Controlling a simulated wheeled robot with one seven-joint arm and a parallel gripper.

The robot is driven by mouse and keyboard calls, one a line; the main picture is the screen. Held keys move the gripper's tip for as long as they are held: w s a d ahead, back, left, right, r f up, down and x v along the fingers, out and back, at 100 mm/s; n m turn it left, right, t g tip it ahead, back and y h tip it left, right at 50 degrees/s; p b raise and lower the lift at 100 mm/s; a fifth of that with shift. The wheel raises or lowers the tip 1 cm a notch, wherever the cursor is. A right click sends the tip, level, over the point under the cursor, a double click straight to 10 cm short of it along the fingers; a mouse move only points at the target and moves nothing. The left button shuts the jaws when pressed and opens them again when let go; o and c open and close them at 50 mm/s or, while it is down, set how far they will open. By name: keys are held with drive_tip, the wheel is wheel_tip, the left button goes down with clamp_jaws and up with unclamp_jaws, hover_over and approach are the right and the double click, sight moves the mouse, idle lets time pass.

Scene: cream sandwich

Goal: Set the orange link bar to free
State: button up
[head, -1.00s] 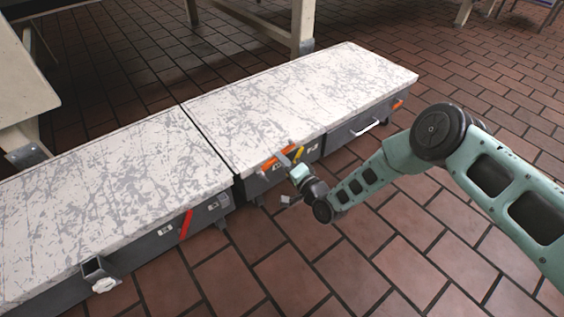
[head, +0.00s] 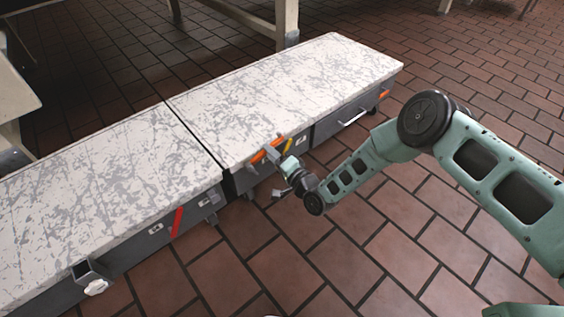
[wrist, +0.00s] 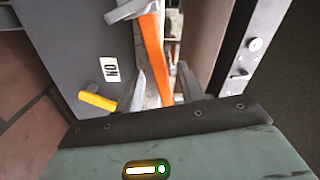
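The orange link bar (head: 268,150) is on the front of the right-hand bench, just under its top edge, by the gap between two benches. My gripper (head: 283,164) is right in front of it. In the wrist view the orange bar (wrist: 154,55) runs between the two fingertips of my gripper (wrist: 158,78). The fingers stand apart, with gaps beside the bar, so my gripper looks open around it. A grey metal piece (wrist: 130,9) crosses the bar's upper end. The bar's lower end is hidden behind my gripper.
A yellow piece (wrist: 97,101) and a black-and-white label (wrist: 110,69) are on the grey panel beside the left finger. A red bar (head: 177,222) is on the left-hand bench (head: 100,200). A drawer handle (head: 355,118) sits to the right. Tiled floor (head: 330,260) is clear in front.

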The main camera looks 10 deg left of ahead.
drive_tip(key=p+v, duration=0.5)
drive_tip(key=v, duration=1.2)
drive_tip(key=shift+p, duration=0.4)
drive_tip(key=shift+s, duration=0.1)
drive_tip(key=w+a+r+n+g+h, duration=0.1)
drive_tip(key=w+a+r+n+g, duration=0.15)
drive_tip(key=r, duration=0.25)
drive_tip(key=w+a+r+n+g+h, duration=0.1)
drive_tip(key=w+r+n+g, duration=0.1)
drive_tip(key=w+r+n, duration=0.15)
drive_tip(key=s+d+r+n+g+h, duration=0.1)
drive_tip(key=s+r+n+g+h, duration=0.2)
drive_tip(key=r, duration=0.7)
drive_tip(key=s+d+r+n+g+h, duration=0.1)
drive_tip(key=s+d+r+h, duration=0.2)
drive_tip(key=s+d+r, duration=0.4)
drive_tip(key=s+d+r+n+g+h, duration=0.2)
drive_tip(key=s+d+r, duration=0.25)
drive_tip(key=s, duration=0.55)
drive_tip(key=s+d+r+n+g+h, duration=0.1)
drive_tip(key=s+d+r+h, duration=0.25)
drive_tip(key=s+r, duration=0.4)
wheel_tip(320, 180, up, 35)
drive_tip(key=p, duration=3.5)
drive_tip(key=shift+s+d+p, duration=0.35)
drive_tip(key=shift+d, duration=0.05)
drive_tip(key=shift+f, duration=0.1)
